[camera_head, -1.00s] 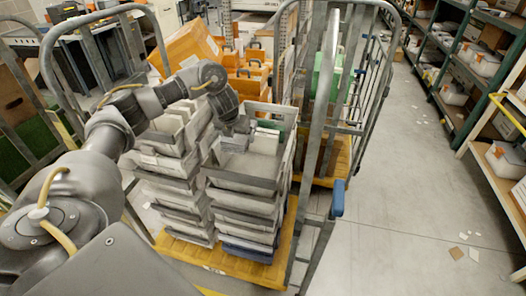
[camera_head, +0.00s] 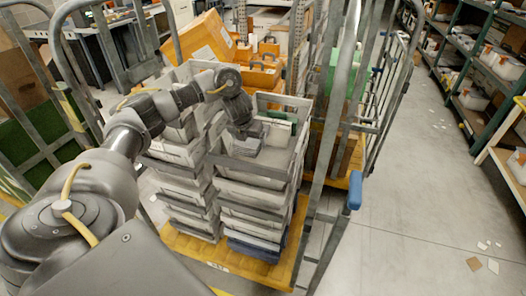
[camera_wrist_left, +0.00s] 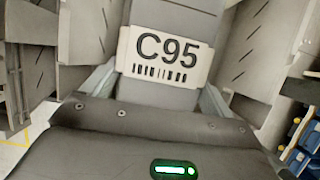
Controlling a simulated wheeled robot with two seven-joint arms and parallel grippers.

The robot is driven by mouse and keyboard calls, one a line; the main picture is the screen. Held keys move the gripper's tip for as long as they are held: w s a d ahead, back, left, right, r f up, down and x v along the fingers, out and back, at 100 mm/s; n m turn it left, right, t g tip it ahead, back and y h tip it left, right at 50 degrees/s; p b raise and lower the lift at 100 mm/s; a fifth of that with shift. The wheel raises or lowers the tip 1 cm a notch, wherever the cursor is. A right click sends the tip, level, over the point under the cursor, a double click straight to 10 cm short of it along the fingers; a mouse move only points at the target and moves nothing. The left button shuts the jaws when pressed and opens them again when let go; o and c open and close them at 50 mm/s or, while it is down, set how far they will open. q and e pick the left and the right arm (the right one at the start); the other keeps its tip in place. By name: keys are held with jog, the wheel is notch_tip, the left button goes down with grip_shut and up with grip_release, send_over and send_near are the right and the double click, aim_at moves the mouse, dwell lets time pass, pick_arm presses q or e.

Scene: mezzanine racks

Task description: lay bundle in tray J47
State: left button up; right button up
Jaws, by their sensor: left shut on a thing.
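My left gripper (camera_head: 243,132) points down into the top grey tray (camera_head: 262,181) of the right-hand stack. In the left wrist view the gripper (camera_wrist_left: 155,95) is shut on a grey thing (camera_wrist_left: 175,12), with a finger on each side of it. A white plate reading C95 (camera_wrist_left: 165,52) shows across its face. I cannot tell for sure whether this thing is the bundle. A pale block (camera_head: 246,146) shows in the tray below the gripper. No J47 label is readable. My right gripper is not in view.
A second stack of grey trays (camera_head: 177,152) stands close on the left. Both stacks stand on a yellow base (camera_head: 196,250) inside a metal cage frame (camera_head: 322,160). Orange boxes (camera_head: 195,42) are behind. The aisle floor (camera_head: 410,200) at the right is clear apart from paper scraps.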

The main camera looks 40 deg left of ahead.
aim_at(245, 144)
pick_arm(q)
notch_tip(245, 144, down, 5)
jog(key=shift+w+f+b, duration=0.1)
jog(key=shift+f+b, duration=0.1)
jog(key=shift+b, duration=0.7)
notch_tip(245, 144, down, 4)
jog(key=shift+f+b, duration=0.15)
jog(key=shift+b, duration=0.9)
jog(key=o, duration=0.9)
jog(key=p+v, duration=0.6)
jog(key=v, duration=0.5)
jog(key=shift+w, duration=0.1)
jog(key=shift+s+d+r, duration=0.1)
jog(key=shift+s+r, duration=0.2)
jog(key=shift+r, duration=0.3)
